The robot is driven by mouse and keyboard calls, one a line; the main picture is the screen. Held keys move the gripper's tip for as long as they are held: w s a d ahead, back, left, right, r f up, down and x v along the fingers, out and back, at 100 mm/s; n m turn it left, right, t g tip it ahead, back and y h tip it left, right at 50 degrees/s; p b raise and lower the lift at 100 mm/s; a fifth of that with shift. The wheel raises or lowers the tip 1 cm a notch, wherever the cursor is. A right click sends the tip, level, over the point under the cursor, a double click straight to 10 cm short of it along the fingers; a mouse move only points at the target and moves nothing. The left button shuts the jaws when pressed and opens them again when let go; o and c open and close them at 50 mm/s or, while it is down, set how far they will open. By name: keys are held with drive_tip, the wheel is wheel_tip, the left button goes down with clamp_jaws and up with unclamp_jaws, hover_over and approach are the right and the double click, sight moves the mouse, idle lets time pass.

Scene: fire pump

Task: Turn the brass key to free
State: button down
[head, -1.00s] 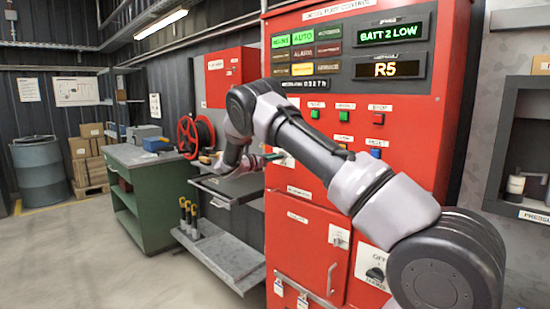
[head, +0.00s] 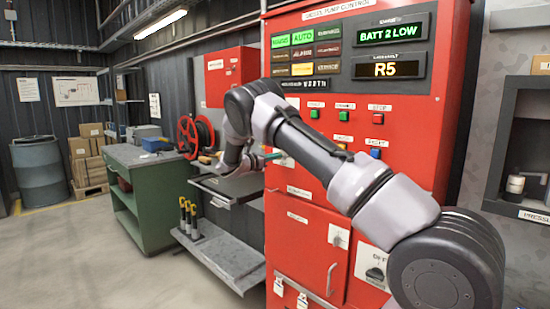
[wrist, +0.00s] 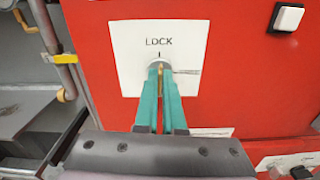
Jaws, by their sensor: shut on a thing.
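In the wrist view, a white plate (wrist: 190,40) on the red panel carries the word LOCK above a short mark. The brass key (wrist: 160,80) shows as a thin upright sliver below that mark, in line with it. The teal fingers of my gripper (wrist: 160,85) are closed around the key, one on each side, and hide most of it. A dark line and a grey smudge lie to the right of the key on the plate. In the head view, my gripper (head: 272,157) is at the left part of the red cabinet; the key is too small to make out.
The red pump cabinet (head: 400,95) has lit displays reading BATT 2 LOW and R5, and coloured buttons. A grey shelf (head: 235,188) and a red hose reel (head: 196,136) are left of my gripper. A white square button (wrist: 289,17) is at upper right in the wrist view.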

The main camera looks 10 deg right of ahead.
drive_tip(key=shift+s+d+f+m, duration=0.1)
drive_tip(key=shift+f+m, duration=0.05)
drive_tip(key=shift+m, duration=2.6)
drive_tip(key=shift+s+f+m, duration=0.1)
drive_tip(key=shift+m, duration=2.7)
drive_tip(key=shift+s+d+f+m, duration=0.1)
drive_tip(key=shift+f+m, duration=0.05)
drive_tip(key=shift+m, duration=2.6)
drive_tip(key=c, duration=1)
unclamp_jaws()
drive_tip(key=v, duration=1.1)
